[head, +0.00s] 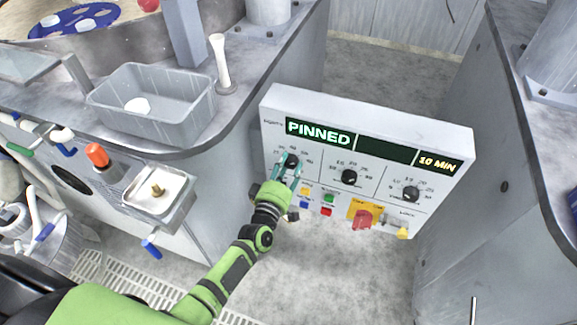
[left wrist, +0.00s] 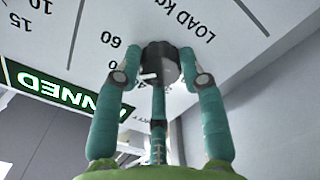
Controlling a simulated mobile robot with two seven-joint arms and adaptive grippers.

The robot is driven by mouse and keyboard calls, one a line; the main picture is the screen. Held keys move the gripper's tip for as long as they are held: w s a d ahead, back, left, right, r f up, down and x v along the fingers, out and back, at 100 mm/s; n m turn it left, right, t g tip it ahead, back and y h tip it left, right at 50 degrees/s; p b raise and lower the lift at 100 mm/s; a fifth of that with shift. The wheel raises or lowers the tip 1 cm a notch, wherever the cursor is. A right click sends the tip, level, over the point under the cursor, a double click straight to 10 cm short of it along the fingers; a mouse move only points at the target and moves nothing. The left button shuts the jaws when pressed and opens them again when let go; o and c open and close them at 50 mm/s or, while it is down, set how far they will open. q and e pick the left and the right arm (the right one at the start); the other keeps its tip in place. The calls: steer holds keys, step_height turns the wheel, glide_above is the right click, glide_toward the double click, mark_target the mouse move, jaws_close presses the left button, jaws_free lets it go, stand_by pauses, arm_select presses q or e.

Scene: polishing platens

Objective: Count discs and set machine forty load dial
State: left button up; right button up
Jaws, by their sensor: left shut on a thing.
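My left gripper (head: 286,171) is shut on the left dial. In the left wrist view the teal fingers (left wrist: 160,80) sit around the black dial (left wrist: 160,58), beside the lettering LOAD K and a 60. A blue carrier plate (head: 75,17) with pale discs (head: 86,24) lies at the top left. A white disc (head: 138,105) lies in a grey tray (head: 185,115).
Below the dials are small coloured buttons, a red knob (head: 361,219) on a yellow plate and a yellow knob (head: 402,233). A white pestle-shaped piece (head: 220,62) stands beside the tray. A grey machine (head: 480,190) stands to the right. Grey floor (head: 340,280) is clear below the panel.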

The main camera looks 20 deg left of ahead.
arm_select(q)
steer(key=shift+a+r, duration=0.15)
steer(key=shift+a, duration=0.2)
steer(key=o, duration=1.1)
steer(key=shift+o, duration=0.2)
steer(key=shift+s+d, duration=0.15)
steer(key=shift+s, duration=0.1)
steer(key=s, duration=1.1)
steer(key=shift+s+a, duration=0.25)
steer(key=shift+a, duration=0.1)
